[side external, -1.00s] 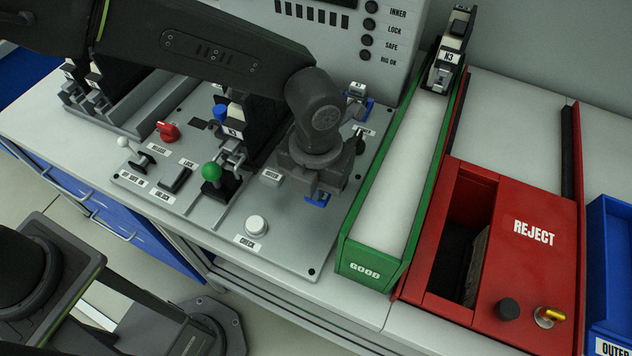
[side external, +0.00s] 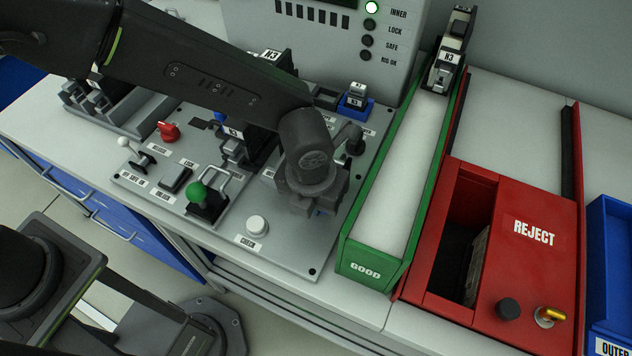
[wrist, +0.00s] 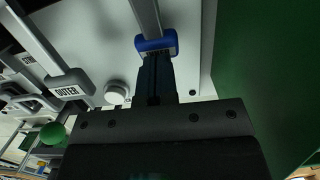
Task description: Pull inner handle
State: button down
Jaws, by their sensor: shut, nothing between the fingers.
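The inner handle is a grey bar with a blue end block, and in the wrist view the block (wrist: 156,43) is at top centre. My gripper (wrist: 155,62) is shut and empty, its dark fingers right at the block's near side; I cannot tell if they touch. A grey handle marked OUTER (wrist: 68,86) lies to the left in the wrist view. The INNER lamp (side external: 372,8) is lit.
The white CHECK button (side external: 257,225) is left of and in front of my gripper. A green-knobbed lever (side external: 197,192) and a red knob (side external: 168,131) stand farther left. The green GOOD chute (side external: 354,272) is close on the right, then the red REJECT bin (side external: 535,235).

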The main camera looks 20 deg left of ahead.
jog(key=shift+s+a+f, duration=0.1)
jog(key=shift+s+f, duration=0.05)
jog(key=shift+f, duration=0.3)
jog(key=s+r, duration=0.2)
jog(key=r, duration=0.4)
jog(key=s+r, duration=0.3)
jog(key=r, duration=0.4)
jog(key=shift+s+r, duration=0.3)
jog(key=shift+s, duration=0.05)
jog(key=w+a+r+n+t, duration=0.1)
jog(key=a+r+n, duration=0.3)
jog(key=a+n, duration=0.4)
jog(key=w+a+r+n+t, duration=0.1)
jog(key=a+r+n, duration=0.3)
jog(key=a+n, duration=0.35)
jog(key=s+a+n+t, duration=0.1)
jog(key=s+a+n, duration=0.3)
jog(key=a+n, duration=0.3)
jog(key=s+a+n+t, duration=0.1)
jog(key=s+a+n, duration=0.3)
jog(key=a+n, duration=0.4)
jog(key=n, duration=0.5)
jog(key=shift+f+n, duration=0.1)
jog(key=shift+n, duration=0.15)
